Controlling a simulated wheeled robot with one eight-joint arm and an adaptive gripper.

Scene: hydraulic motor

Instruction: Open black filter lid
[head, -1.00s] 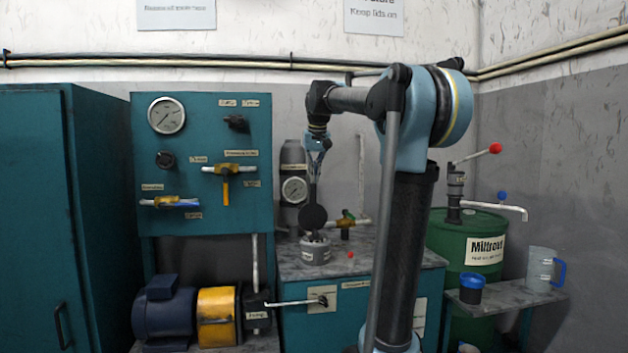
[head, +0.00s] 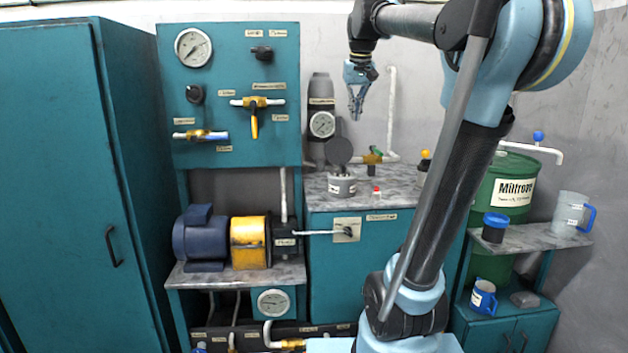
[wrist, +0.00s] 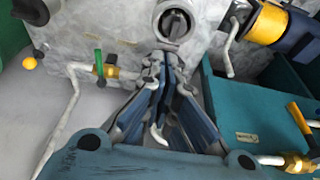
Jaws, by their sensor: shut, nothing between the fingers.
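The black filter lid (head: 338,151) stands raised, its round face upright above the grey filter housing (head: 342,187) on the grey worktop. The housing's open round mouth (wrist: 174,24) shows at the top of the wrist view; the lid is hard to make out there. My gripper (head: 355,115) is above the lid and a little to its right, apart from it, pointing down. Its fingers (wrist: 160,62) are shut and empty in the wrist view.
A pressure gauge (head: 322,124) on a dark cylinder stands left of the lid. A green-handled brass valve (head: 373,158) with a white pipe is to the right. A small red object (head: 377,191) lies on the worktop. The air around my gripper is clear.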

